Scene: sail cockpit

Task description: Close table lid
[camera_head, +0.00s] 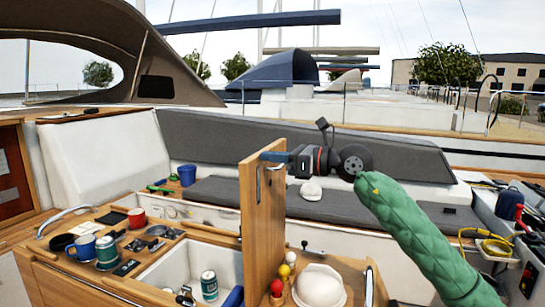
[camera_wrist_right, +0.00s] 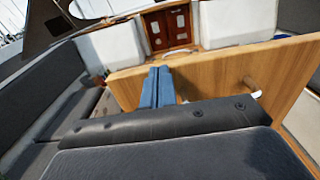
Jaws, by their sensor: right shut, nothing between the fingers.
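The table lid (camera_head: 262,220) is a wooden panel standing upright in the middle of the head view, beside an open white compartment (camera_head: 232,262). In the right wrist view the lid (camera_wrist_right: 215,75) crosses the upper middle, with a short peg-like fitting on its face. My right gripper (camera_head: 272,157) is at the lid's top edge, its blue fingers shut and empty, reaching in from the right. The fingers (camera_wrist_right: 158,88) overlap the lid in the wrist view; I cannot tell whether they touch it. My left gripper is not in view.
A green can (camera_head: 209,286) stands in the compartment. Mugs (camera_head: 83,248) and small items cover the wooden top left of it. A white helmet (camera_head: 319,286) and coloured balls (camera_head: 278,288) lie right of the lid. Grey seat cushions (camera_head: 340,206) lie behind.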

